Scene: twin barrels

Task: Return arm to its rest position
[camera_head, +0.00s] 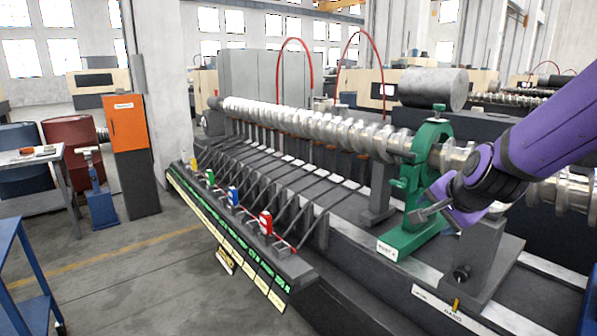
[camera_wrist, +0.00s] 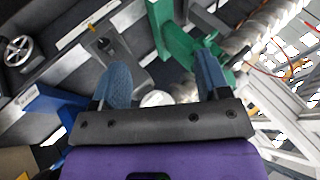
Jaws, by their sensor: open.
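My purple arm (camera_head: 550,135) reaches in from the right edge of the head view, over the machine bed. My gripper (camera_head: 432,212) is at its lower end, close to the green steady rest (camera_head: 420,178). In the head view it overlaps that green frame, and I cannot tell if they touch. In the wrist view my gripper (camera_wrist: 163,78) has its two blue-grey fingers spread wide apart, with nothing held between them. The green steady rest (camera_wrist: 180,42) shows beyond the fingers.
A long silver screw shaft (camera_head: 310,125) runs across the machine, partly behind my arm. A grey cylinder (camera_head: 432,88) sits above it. Several coloured blocks, including a red one (camera_head: 266,223), line the front rail. A blue cart (camera_head: 30,270) stands at lower left; open floor lies between.

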